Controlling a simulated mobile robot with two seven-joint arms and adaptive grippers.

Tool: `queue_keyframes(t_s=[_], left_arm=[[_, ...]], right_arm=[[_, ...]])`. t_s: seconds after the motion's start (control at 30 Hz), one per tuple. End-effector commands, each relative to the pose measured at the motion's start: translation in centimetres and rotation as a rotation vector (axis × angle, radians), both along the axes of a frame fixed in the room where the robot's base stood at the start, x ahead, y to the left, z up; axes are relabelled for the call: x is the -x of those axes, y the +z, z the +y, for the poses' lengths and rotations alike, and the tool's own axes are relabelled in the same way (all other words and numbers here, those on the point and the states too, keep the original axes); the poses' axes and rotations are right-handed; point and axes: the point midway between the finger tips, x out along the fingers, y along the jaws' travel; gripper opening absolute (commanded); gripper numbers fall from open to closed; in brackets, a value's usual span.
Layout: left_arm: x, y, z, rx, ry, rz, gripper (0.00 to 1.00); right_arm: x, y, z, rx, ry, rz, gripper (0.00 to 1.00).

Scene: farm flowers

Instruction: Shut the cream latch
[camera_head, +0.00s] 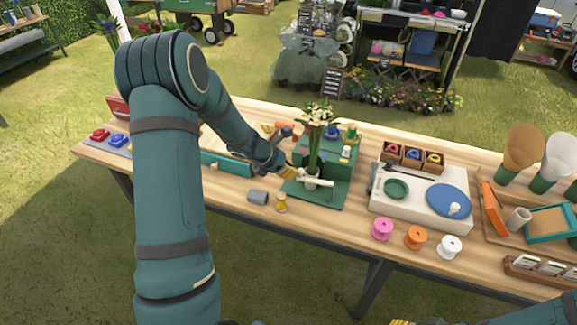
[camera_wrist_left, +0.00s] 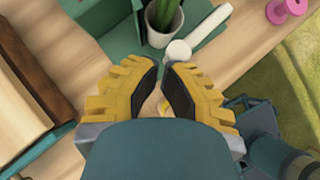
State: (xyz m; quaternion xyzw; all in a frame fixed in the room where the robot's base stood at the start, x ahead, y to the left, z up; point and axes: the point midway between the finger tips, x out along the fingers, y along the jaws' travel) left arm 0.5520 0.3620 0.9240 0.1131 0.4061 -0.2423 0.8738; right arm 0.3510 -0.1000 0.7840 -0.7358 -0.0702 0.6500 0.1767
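The cream latch (camera_head: 316,181) is a pale bar with a rounded end, lying across the front of the flower stems at the green stand (camera_head: 330,195). In the left wrist view the latch (camera_wrist_left: 205,32) slants up to the right, its round end (camera_wrist_left: 178,53) just beyond the fingertips. My left gripper (camera_head: 293,172) is close to the latch's left end. In the wrist view its yellow fingers (camera_wrist_left: 161,64) are slightly apart, with nothing held between them; contact with the latch is not clear. Only a yellow bit of my right gripper (camera_head: 401,322) shows at the bottom edge.
White flowers (camera_head: 320,115) rise from a white cup at the stand. A grey cylinder (camera_head: 258,197) and a small yellow piece (camera_head: 281,204) lie in front. Pink (camera_head: 382,229), orange (camera_head: 415,237) and white (camera_head: 449,247) spools stand right of it, before a white board (camera_head: 410,212).

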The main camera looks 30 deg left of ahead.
Motion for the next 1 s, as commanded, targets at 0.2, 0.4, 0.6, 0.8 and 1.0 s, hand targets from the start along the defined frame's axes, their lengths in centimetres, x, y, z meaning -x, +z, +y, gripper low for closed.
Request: queue_keyframes(t_s=[0.2,0.4,0.6,0.8,1.0], left_arm=[[-0.4,-0.1,0.2,0.000,-0.039,0.001,0.00],[-0.4,-0.1,0.2,0.001,-0.039,0.001,0.00],[-0.3,-0.1,0.1,0.001,-0.039,0.001,0.00],[0.2,-0.2,-0.3,0.002,-0.038,0.001,0.00],[0.8,-0.2,-0.8,0.001,-0.039,0.001,0.00]], right_arm=[[-0.3,0.7,-0.1,0.002,-0.006,-0.006,0.47],[-0.3,0.6,-0.1,0.002,-0.006,-0.006,0.47],[-0.3,0.5,-0.1,0.002,-0.005,-0.007,0.47],[-0.3,0.1,-0.1,0.002,-0.005,-0.007,0.47],[-0.3,-0.3,-0.1,0.002,-0.005,-0.007,0.47]])
